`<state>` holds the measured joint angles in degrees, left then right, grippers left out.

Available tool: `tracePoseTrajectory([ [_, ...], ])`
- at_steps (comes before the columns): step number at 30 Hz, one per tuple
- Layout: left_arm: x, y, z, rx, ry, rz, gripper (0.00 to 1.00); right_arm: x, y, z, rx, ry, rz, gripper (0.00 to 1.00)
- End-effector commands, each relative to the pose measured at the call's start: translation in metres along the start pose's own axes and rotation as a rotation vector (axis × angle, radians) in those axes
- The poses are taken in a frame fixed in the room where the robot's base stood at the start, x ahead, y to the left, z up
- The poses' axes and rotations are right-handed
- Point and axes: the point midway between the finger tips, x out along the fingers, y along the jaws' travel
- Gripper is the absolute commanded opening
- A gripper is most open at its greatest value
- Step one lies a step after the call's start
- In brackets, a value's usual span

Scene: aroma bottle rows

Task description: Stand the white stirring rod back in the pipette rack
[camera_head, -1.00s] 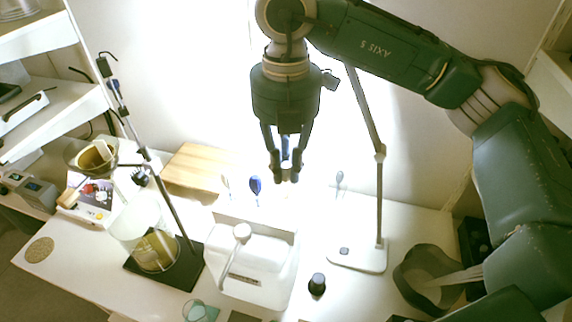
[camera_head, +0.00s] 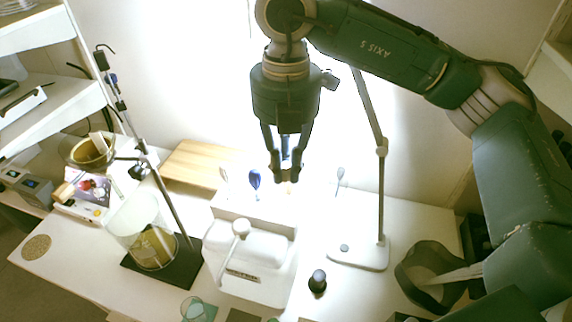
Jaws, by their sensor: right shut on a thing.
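My right gripper (camera_head: 285,178) points down in front of the bright wall, above the back of the table. Its fingers are close together on a thin thing that I take for the white stirring rod. The rod is washed out against the glare, so its length and tilt cannot be told. Slim upright pieces, one with a blue bulb (camera_head: 254,180), stand behind the white canister. The pipette rack itself cannot be made out in the glare. My left gripper is not in view.
A beaker (camera_head: 135,220) on a stand is at left, near a wooden board (camera_head: 195,162). A black knob-topped bottle (camera_head: 317,281) stands in front.

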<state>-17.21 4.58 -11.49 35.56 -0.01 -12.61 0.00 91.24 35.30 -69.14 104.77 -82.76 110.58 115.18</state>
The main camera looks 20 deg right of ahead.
Motion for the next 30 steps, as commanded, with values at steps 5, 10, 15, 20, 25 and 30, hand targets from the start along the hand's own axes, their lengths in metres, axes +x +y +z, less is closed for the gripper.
tracePoseTrajectory([
  [5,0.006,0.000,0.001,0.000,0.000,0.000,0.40,0.006,0.000,0.000,0.000,0.000,0.000,0.00],
  [10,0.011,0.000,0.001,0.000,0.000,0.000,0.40,0.012,0.000,0.000,0.000,0.000,0.000,0.00],
  [15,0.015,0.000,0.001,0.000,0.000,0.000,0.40,0.017,0.000,0.000,0.000,0.000,0.000,0.00],
  [20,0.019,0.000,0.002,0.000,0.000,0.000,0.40,0.021,0.000,0.000,0.000,0.000,0.000,0.00],
  [25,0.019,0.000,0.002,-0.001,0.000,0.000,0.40,0.021,0.000,0.000,0.000,0.000,0.000,0.00],
  [30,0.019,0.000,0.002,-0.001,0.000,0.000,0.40,0.021,0.000,0.000,0.000,0.000,0.000,0.25],
])
